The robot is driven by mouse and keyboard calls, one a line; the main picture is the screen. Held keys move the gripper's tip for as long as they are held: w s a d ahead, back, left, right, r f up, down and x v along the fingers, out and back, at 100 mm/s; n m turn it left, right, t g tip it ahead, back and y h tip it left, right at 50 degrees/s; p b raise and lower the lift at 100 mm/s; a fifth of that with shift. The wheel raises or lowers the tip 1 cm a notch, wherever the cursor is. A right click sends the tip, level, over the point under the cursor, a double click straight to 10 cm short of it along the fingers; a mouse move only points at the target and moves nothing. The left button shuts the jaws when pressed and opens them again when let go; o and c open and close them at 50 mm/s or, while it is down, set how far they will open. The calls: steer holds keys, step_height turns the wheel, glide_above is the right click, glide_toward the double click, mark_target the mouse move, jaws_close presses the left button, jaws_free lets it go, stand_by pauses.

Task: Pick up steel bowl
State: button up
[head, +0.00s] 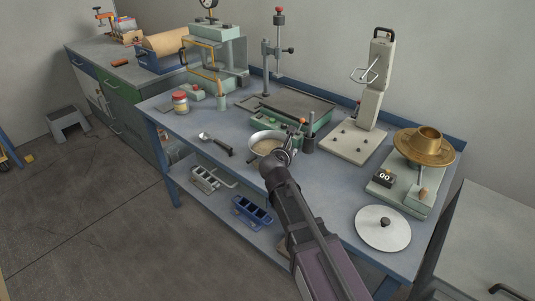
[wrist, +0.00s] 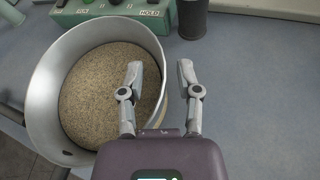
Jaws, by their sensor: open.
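The steel bowl (head: 264,141) stands on the blue bench top near its front edge and holds sand-coloured grains. In the wrist view the bowl (wrist: 42,96) is at the left, with its grains (wrist: 105,85) in plain sight. My gripper (head: 287,146) is at the right side of the bowl in the head view. In the wrist view my gripper (wrist: 158,75) is open, with the left finger over the grains inside the rim and the right finger outside the bowl. The bowl's right wall shows between the fingers. I cannot tell whether either finger touches it.
A green control box (head: 291,132) and a dark cylinder (head: 309,142) stand close behind the bowl. A scoop (head: 216,144) lies to its left. A white press (head: 361,110) and a brass-topped device (head: 408,180) stand to the right. A white disc (head: 382,236) lies at the front right.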

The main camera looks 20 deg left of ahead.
jaws_close()
steer(key=shift+r, duration=0.15)
stand_by(0.4)
